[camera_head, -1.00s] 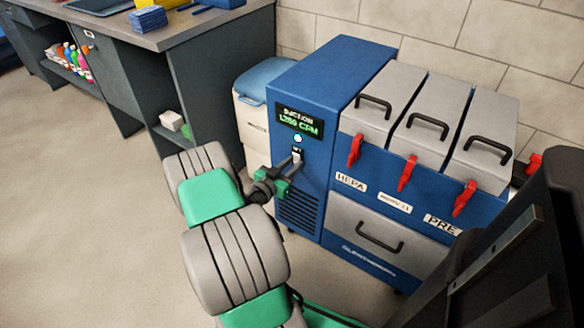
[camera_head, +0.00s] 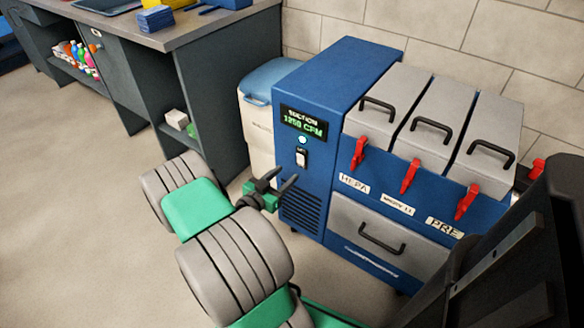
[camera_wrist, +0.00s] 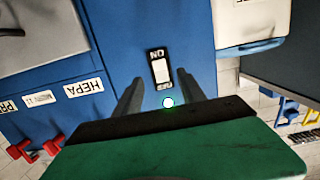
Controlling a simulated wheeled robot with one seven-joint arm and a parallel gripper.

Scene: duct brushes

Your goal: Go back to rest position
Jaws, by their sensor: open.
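My gripper (camera_head: 275,184) is open and empty in front of the blue suction machine (camera_head: 316,80), apart from it. In the wrist view the two dark fingers of my gripper (camera_wrist: 165,92) stand spread, with the white rocker switch (camera_wrist: 161,71) on the blue panel showing between them. In the head view the switch (camera_head: 301,157) sits under a display (camera_head: 303,124) with green text reading about 1250 CFM. A small round light (camera_head: 302,140) glows between display and switch.
Three grey filter boxes (camera_head: 433,115) with black handles and red latches (camera_head: 410,176) top the machine, above a grey drawer (camera_head: 380,237). A white bin with a blue lid (camera_head: 262,95) stands left of it. A workbench (camera_head: 150,32) is at upper left. Open floor (camera_head: 75,200) lies left.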

